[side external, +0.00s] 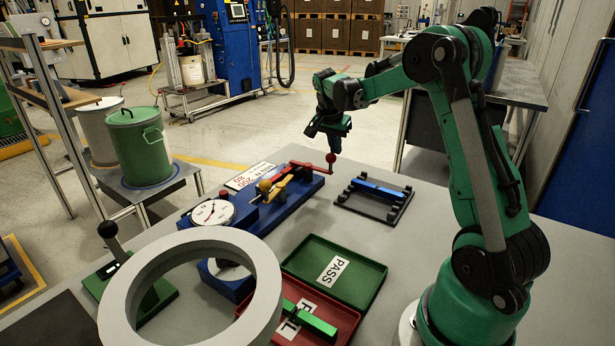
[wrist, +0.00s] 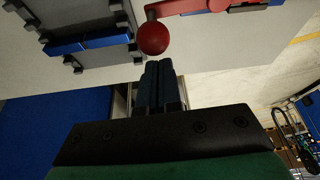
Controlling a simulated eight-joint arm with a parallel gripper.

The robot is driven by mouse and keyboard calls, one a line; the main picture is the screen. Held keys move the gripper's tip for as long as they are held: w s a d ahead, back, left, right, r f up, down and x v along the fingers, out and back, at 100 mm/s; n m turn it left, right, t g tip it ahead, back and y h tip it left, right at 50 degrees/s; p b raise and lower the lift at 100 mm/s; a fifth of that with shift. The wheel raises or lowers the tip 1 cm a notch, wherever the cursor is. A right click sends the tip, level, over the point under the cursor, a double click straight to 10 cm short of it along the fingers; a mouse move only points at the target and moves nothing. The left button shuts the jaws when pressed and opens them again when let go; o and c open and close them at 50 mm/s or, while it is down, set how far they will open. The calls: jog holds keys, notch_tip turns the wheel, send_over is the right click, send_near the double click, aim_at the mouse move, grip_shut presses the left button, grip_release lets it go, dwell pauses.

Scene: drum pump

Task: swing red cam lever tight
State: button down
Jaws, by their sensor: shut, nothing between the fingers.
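The red cam lever (side external: 307,166) is a red bar on the far end of the blue fixture (side external: 292,199), with a red ball knob (side external: 331,158) at its right end. In the wrist view the red ball (wrist: 152,39) is at top centre, with part of the red bar (wrist: 187,6) to its right. My gripper (side external: 332,150) points down right at the ball. In the wrist view the shut fingers (wrist: 158,66) hold nothing and end just below the ball. I cannot tell whether they touch it.
A yellow lever (side external: 277,187) and a round dial gauge (side external: 212,213) sit on the fixture. A black rack with a blue bar (side external: 378,189) lies to the right. A green PASS tray (side external: 355,282), a red tray (side external: 342,322) and a large grey ring (side external: 262,262) are nearer.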

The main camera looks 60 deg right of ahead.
jog(key=shift+a+f, duration=0.1)
jog(key=shift+a, duration=0.65)
